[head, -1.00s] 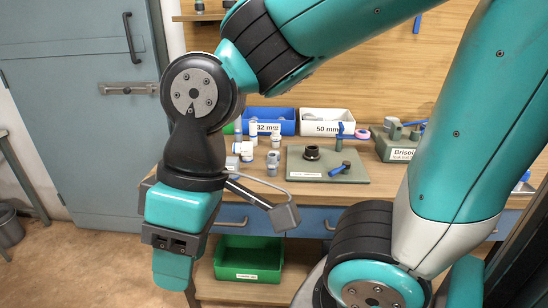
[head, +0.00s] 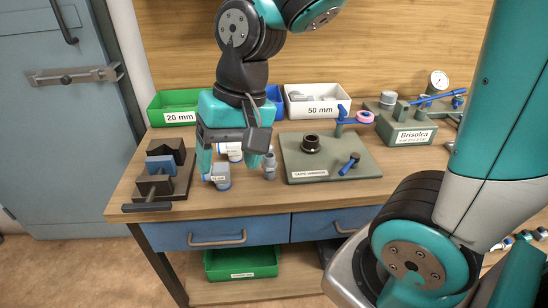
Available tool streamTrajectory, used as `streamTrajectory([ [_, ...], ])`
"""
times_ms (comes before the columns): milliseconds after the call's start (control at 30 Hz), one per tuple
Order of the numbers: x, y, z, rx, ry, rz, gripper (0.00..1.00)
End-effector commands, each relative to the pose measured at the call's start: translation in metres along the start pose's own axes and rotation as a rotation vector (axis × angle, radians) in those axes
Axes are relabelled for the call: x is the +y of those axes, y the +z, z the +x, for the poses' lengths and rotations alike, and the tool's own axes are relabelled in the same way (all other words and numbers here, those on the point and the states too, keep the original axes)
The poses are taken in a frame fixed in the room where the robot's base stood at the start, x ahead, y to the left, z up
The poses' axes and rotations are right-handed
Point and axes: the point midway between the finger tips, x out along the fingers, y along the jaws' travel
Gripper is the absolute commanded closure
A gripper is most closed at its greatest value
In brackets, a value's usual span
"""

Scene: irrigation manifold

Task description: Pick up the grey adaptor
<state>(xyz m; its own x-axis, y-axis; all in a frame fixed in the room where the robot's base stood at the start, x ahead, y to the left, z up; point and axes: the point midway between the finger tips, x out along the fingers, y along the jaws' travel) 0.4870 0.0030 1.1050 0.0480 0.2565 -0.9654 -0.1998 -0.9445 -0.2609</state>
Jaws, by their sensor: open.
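A small grey fitting (head: 269,167), which looks like the grey adaptor, stands on the workbench just left of the green-grey plate. Its upper part is close to my gripper's right finger in the picture. My gripper (head: 230,162) is open and points down over the bench. A white and grey fitting with a label (head: 219,177) lies below and between the fingers, and another white fitting (head: 234,151) shows behind it. I cannot tell how high the fingertips are above the bench. Nothing shows held between them.
The plate (head: 300,168) holds a black ring (head: 311,143) and a blue-handled part (head: 349,164). A vice (head: 160,175) stands at the left. Green (head: 172,108) and white (head: 318,100) bins line the back. A Brisolca block (head: 405,133) is at the right.

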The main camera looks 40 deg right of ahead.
Motion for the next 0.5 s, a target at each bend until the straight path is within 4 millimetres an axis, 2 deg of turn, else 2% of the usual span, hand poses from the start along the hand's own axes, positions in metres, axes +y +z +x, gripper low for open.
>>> streamTrajectory([
  [33, 0.011, -0.027, -0.009, 0.01, 0.03, 0.224, 0.3],
  [100, 0.032, -0.062, -0.012, 0.041, 0.068, 0.561, 0.3],
  [200, 0.066, -0.105, -0.014, 0.095, 0.111, 1.013, 0.3],
  [300, 0.1, -0.136, -0.014, 0.153, 0.141, 1.393, 0.3],
  [400, 0.128, -0.155, -0.013, 0.204, 0.158, 1.673, 0.3],
  [500, 0.146, -0.166, -0.011, 0.241, 0.166, 1.849, 0.3],
])
